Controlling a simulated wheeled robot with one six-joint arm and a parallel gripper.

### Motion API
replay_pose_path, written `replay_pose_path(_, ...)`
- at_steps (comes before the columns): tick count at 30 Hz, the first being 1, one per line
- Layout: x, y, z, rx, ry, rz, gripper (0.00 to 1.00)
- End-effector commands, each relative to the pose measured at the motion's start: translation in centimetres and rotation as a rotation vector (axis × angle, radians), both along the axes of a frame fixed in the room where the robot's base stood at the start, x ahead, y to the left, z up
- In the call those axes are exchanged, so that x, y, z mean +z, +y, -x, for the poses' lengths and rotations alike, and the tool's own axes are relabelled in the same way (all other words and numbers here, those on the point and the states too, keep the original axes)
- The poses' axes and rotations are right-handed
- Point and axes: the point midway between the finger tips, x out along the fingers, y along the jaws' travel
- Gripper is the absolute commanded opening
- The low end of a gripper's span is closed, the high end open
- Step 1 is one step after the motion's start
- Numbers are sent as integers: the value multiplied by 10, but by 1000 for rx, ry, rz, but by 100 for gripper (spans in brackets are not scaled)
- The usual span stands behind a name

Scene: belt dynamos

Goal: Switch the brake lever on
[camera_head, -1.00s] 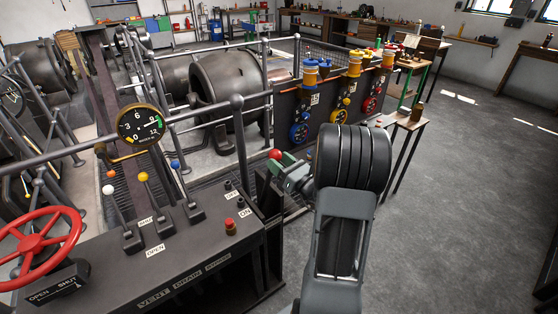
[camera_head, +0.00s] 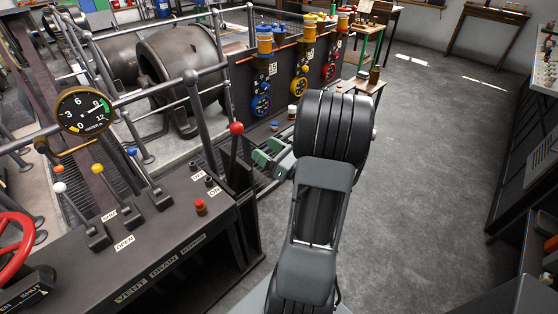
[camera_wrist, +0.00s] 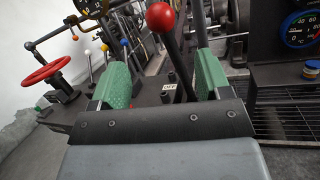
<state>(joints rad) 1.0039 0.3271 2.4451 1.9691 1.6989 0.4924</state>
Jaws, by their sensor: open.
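The lever with a red ball knob (camera_head: 236,128) stands near the right end of the dark console, by the OFF and ON labels; I take it to be the brake lever. It stands nearly upright. In the wrist view its red knob (camera_wrist: 161,17) is at the top, with the dark stem running down between my fingers. My gripper (camera_head: 268,158) is open, its green fingers to the right of and below the knob in the head view. In the wrist view my gripper (camera_wrist: 163,75) has a finger on either side of the stem, with gaps; the depth between them is unclear.
The console (camera_head: 165,235) also carries white, yellow and blue knobbed levers, a red button (camera_head: 200,206) and a red handwheel (camera_head: 14,250). A round gauge (camera_head: 84,110) and railings stand behind. A panel with coloured dials (camera_head: 261,105) is beyond. Open floor lies right.

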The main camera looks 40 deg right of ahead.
Motion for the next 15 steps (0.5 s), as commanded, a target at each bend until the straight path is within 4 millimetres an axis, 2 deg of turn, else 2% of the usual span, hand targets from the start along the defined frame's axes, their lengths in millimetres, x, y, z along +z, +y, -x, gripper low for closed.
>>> replay_pose_path(1, -4, -4, 9, -5, 0, 0, 71)
replay_pose_path(6, -9, -8, 31, -4, 0, -1, 71)
replay_pose_path(15, -13, -11, 45, 0, 0, -1, 71)
